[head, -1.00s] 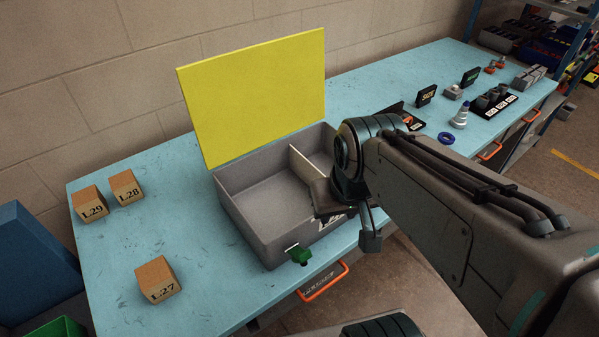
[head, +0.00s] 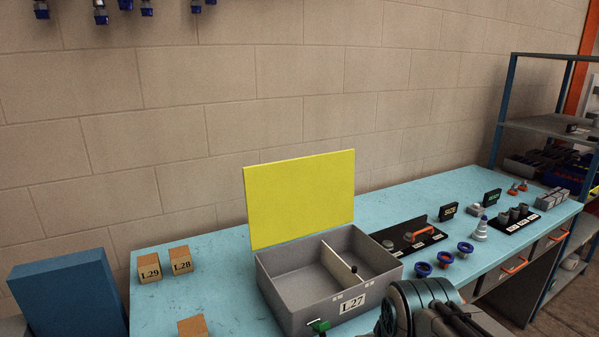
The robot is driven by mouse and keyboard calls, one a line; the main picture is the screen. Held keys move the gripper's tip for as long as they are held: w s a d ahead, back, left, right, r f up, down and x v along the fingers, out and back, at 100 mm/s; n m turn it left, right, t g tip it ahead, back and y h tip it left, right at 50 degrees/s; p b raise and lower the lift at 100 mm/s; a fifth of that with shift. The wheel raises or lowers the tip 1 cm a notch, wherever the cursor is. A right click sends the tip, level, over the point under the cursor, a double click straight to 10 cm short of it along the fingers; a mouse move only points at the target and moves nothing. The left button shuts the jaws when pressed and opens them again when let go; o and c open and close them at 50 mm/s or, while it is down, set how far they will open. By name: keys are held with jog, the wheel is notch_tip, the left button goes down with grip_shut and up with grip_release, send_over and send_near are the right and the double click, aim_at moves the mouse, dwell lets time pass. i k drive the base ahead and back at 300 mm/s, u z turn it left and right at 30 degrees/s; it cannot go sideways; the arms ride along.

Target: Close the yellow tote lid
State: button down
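The yellow lid (head: 300,198) stands upright, open, along the back edge of the grey tote (head: 309,312). The tote sits on the light-blue bench, and a pale divider splits its inside into two compartments. A small dark knob-like thing (head: 354,268) shows by the divider. The tote's front carries an L27 label (head: 352,304) and a green latch (head: 319,326) at its lower left. My arm shows at the bottom edge, in front of the tote's right corner. My gripper is not visible, so I cannot see its fingers.
Boxes L29 (head: 148,268) and L28 (head: 181,260) stand left of the tote, with another box (head: 193,327) nearer. A black tray (head: 408,238) and blue-rimmed parts (head: 465,249) lie to the right. A wall (head: 180,150) rises behind the light-blue bench (head: 230,290).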

aim_at(286, 200)
jog(key=k, duration=0.5)
jog(key=z, duration=0.85)
jog(key=i, duration=1.25)
jog(key=u, duration=0.45)
